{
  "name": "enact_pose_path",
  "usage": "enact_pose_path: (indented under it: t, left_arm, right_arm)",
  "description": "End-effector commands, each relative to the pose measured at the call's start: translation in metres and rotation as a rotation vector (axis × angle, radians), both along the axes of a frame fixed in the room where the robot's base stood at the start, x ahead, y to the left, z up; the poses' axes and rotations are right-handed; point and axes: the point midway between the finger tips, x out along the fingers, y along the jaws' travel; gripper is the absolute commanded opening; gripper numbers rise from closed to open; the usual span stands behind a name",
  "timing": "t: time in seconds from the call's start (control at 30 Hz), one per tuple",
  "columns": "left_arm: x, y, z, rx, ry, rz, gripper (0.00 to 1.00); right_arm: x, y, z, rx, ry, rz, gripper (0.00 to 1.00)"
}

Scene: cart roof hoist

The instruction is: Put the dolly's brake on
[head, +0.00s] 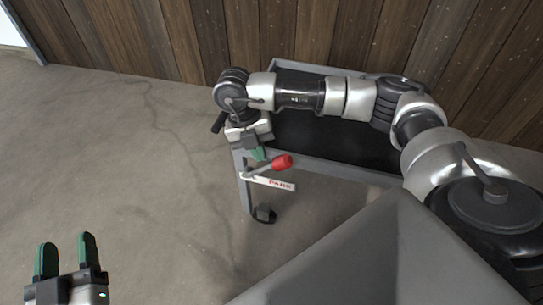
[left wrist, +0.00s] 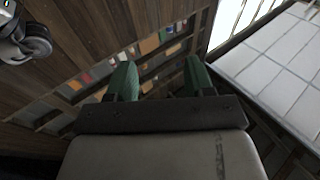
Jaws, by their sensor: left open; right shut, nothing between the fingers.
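The dolly (head: 340,171) has a grey frame and a dark deck and stands by the plank wall. Its brake lever (head: 262,168) ends in a red knob (head: 282,161) and slants up to the right from a pivot at the near left corner. A white PARK label (head: 270,182) sits just below the lever, and the lever is at an angle above it. My right gripper (head: 258,154) is shut and empty, with its green tips just above the lever, left of the knob; whether they touch cannot be told. My left gripper (head: 67,257) is open and empty, far from the dolly; it also shows in the left wrist view (left wrist: 160,78).
A caster (head: 263,214) is below the dolly's corner. A large grey surface (head: 370,255) fills the lower right. Concrete floor (head: 140,150) is clear at left. The left wrist view shows a plank wall (left wrist: 75,45), small coloured items and a pale tiled surface (left wrist: 275,65).

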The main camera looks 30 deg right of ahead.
Motion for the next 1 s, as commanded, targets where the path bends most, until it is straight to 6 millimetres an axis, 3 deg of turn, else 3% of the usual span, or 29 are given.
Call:
enact_pose_path:
  t: [0.3,0.83,1.0]
  left_arm:
    - [-0.008,-0.004,0.030,-0.071,-0.258,-0.016,0.53]
    - [-0.011,-0.004,0.037,-0.085,-0.310,-0.019,0.53]
    - [-0.020,-0.004,0.048,-0.121,-0.437,-0.025,0.53]
  right_arm:
    - [-0.006,-0.026,-0.023,-0.001,0.001,-0.002,0.00]
    - [-0.007,-0.030,-0.027,0.004,-0.003,-0.001,0.00]
    - [-0.012,-0.035,-0.034,0.055,-0.056,-0.004,0.00]
